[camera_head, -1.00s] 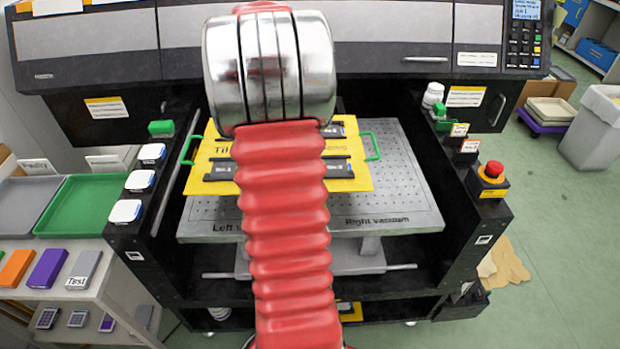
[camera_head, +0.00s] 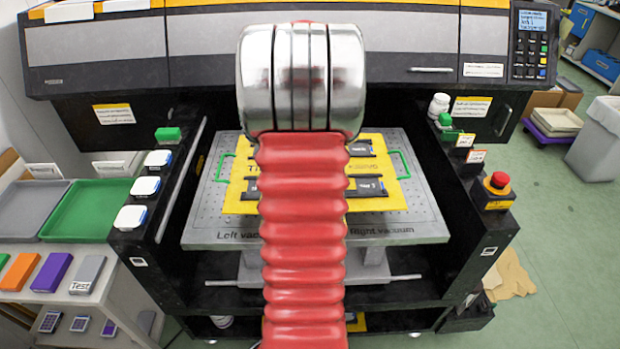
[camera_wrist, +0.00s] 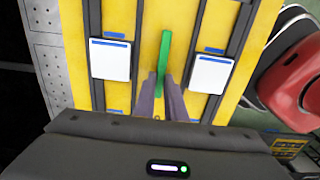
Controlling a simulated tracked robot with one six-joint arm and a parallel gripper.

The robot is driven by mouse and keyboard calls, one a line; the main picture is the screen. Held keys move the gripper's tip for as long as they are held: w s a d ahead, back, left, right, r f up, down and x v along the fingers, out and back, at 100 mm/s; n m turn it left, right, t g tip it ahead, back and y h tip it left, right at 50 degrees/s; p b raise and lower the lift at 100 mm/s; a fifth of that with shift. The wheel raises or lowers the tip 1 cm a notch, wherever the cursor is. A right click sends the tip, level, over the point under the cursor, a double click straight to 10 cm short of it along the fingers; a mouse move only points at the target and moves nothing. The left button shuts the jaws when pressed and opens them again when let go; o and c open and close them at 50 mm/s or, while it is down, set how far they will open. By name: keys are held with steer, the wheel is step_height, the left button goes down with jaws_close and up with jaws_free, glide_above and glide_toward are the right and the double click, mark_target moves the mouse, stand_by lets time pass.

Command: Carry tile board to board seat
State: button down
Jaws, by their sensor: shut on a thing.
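The tile board (camera_head: 385,205) is a yellow plate with dark rails and green handles at its left and right sides. It also fills most of the wrist view (camera_wrist: 200,15), with white tiles on dark rails. My gripper (camera_wrist: 162,92) is shut on a green bar (camera_wrist: 164,58) in the middle of the board. In the head view my red arm hides the gripper and the board's middle. The board is over the grey perforated bed (camera_head: 425,215), marked "Left vacuum" and "Right vacuum". I cannot tell whether it touches the bed. No separately marked board seat shows.
Black side walls flank the bed. The left one carries white-topped blocks (camera_head: 130,218) and a green button (camera_head: 167,134). The right one carries a white bottle (camera_head: 439,105) and a red emergency button (camera_head: 498,181). The machine's cover (camera_head: 200,45) overhangs the back. Bare bed shows around the board.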

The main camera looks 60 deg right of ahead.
steer(key=shift+f, duration=1.25)
steer(key=shift+f, duration=2.45)
steer(key=shift+f, duration=0.15)
steer(key=c, duration=1.8)
jaws_free()
step_height(320, 180, up, 12)
steer(key=shift+r, duration=0.1)
